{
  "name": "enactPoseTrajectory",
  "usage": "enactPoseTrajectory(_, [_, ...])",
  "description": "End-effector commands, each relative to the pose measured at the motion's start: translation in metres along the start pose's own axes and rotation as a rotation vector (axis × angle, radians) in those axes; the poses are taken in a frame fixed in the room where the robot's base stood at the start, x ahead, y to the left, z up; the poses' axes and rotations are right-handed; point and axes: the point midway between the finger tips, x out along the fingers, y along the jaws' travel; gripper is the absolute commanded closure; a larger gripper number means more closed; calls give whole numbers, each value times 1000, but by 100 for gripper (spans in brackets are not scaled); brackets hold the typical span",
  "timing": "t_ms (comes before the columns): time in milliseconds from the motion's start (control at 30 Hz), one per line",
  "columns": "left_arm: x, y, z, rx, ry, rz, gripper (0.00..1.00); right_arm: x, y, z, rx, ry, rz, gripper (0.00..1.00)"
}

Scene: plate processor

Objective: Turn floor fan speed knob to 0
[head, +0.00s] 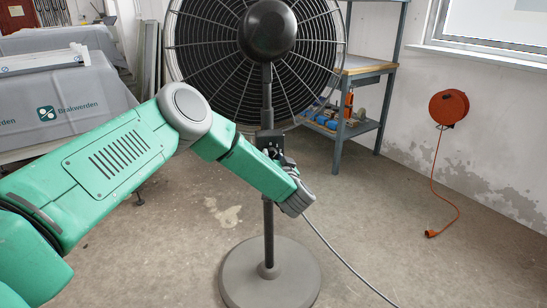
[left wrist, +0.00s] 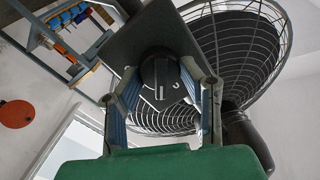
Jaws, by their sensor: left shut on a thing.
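The floor fan (head: 266,30) stands on a black pole and a round grey base (head: 270,275). Its control box (head: 268,140) sits on the pole below the fan cage, partly hidden by my left gripper (head: 276,154). In the left wrist view the dark round speed knob (left wrist: 160,72) lies between the two fingers of my left gripper (left wrist: 163,88), which is shut on it. A short white line shows on the lower part of the knob, with a small white mark to its right. The mark is too small to read surely. My right gripper is not in view.
A shelf bench (head: 366,70) with blue and orange items stands behind the fan. An orange cable reel (head: 449,107) hangs on the right wall, its cord reaching the floor. A grey cable (head: 340,255) runs across the floor. A covered machine (head: 70,95) stands at the left.

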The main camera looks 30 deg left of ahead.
Motion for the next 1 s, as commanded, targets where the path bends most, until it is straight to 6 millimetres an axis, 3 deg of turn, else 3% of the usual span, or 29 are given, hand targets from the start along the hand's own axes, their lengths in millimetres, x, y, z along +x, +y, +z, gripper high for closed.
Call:
enactPoseTrajectory(500, [0,-1,0,-365,-35,19,95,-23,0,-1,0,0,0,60])
enactPoseTrajectory(1000, [0,0,1,-633,-61,32,95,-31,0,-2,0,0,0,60])
